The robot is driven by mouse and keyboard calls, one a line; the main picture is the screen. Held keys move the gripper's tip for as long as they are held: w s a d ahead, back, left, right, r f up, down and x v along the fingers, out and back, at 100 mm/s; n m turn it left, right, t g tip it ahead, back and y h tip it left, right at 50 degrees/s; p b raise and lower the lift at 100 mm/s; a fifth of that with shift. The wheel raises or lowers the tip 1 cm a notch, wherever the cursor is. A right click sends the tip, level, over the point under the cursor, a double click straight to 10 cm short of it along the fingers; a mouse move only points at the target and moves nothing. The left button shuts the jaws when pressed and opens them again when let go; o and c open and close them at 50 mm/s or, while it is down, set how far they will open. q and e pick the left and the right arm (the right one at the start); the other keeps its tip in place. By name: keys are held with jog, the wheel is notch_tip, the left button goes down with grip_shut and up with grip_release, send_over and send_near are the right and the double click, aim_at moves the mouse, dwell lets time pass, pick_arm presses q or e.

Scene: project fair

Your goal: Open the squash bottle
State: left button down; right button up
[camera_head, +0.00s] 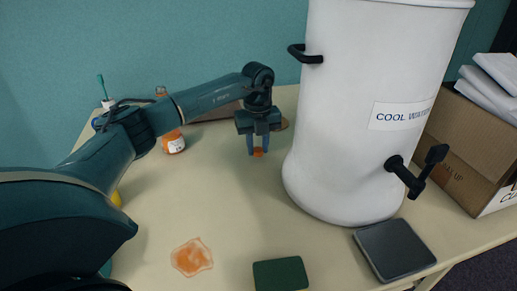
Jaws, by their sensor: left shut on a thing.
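The squash bottle (174,144), with orange contents and a white label, stands upright at the back left of the table. My left arm crosses in front of its middle, and its narrow top shows above the arm. My left gripper (258,150) points down over the table, to the right of the bottle and apart from it. It is shut on a small orange thing that looks like a bottle cap (258,153). I cannot tell clearly whether the bottle's mouth is bare. My right gripper is not in view.
A large white water dispenser (345,120) with a black tap stands right of the gripper. A cardboard box (465,150) with papers is at the far right. An orange spill (192,257), a green sponge-like block (280,274) and a dark flat pad (395,248) lie in front. The table's middle is clear.

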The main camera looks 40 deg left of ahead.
aim_at(258, 149)
pick_arm(q)
jog(key=shift+f, duration=0.9)
jog(key=c, duration=1.1)
grip_release()
jog(key=shift+f, duration=0.1)
jog(key=shift+c, duration=0.2)
notch_tip(258, 149, up, 13)
jog(key=shift+f+b, duration=0.2)
jog(key=shift+b, duration=0.15)
